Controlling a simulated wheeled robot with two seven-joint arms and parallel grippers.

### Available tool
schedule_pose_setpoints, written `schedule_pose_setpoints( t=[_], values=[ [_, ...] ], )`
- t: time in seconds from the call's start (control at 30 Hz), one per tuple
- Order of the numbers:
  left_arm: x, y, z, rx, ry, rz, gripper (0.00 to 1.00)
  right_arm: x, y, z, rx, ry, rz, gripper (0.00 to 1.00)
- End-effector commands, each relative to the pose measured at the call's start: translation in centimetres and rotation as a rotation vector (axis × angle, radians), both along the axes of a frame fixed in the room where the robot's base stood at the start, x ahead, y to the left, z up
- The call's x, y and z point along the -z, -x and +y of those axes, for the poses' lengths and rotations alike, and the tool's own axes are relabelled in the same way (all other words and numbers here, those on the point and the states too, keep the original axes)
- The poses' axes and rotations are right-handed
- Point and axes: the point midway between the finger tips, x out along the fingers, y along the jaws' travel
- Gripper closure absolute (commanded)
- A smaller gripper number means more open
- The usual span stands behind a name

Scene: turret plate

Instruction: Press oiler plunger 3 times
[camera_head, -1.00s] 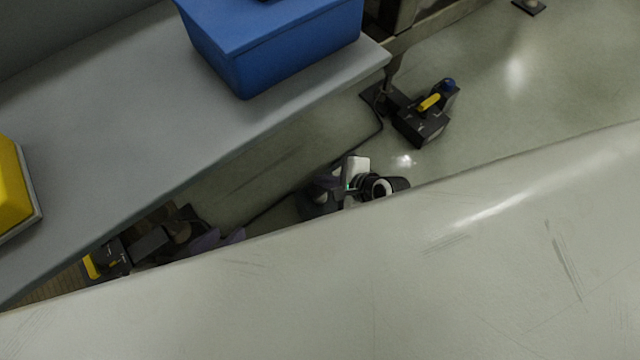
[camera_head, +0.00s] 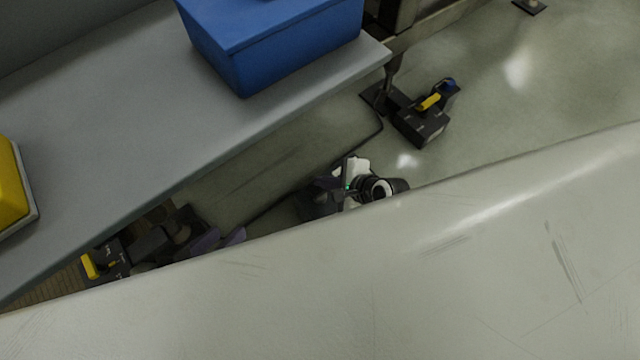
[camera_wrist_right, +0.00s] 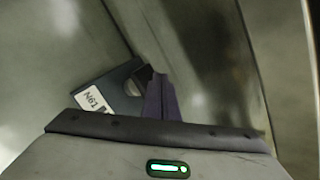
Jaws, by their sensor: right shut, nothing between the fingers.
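I cannot make out the oiler plunger clearly. In the right wrist view a dark box with a white label reading "N61" (camera_wrist_right: 97,100) stands just left of the fingertips. My right gripper (camera_wrist_right: 162,98) has its purple fingers shut and empty beside this box; I cannot tell whether they touch it. In the head view the right wrist shows with its white part and green light in the gap, its fingertips hidden. My left gripper (camera_head: 220,239) shows purple finger parts at the lower left, partly hidden by the pale surface; its opening is unclear.
A grey bench (camera_head: 120,110) carries a blue bin (camera_head: 285,50) and a yellow box (camera_head: 10,190). A dark box with a yellow lever and blue knob (camera_head: 422,125) sits beyond the gap. A large pale surface (camera_head: 340,280) fills the foreground and hides much below.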

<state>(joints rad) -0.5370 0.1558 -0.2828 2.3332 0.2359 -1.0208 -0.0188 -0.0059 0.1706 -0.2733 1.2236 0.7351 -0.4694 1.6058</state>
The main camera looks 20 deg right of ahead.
Motion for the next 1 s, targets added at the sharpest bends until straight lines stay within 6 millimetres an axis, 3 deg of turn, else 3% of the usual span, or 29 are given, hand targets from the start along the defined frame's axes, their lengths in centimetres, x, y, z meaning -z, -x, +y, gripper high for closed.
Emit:
schedule_pose_setpoints(
  t=[1.0],
  values=[
    [1.5, 0.2, 0.1, 0.002, -0.005, 0.005, 0.69, 1.4, 0.0, 0.0, 0.001, 0.001, 0.000, 1.00]
  ],
)
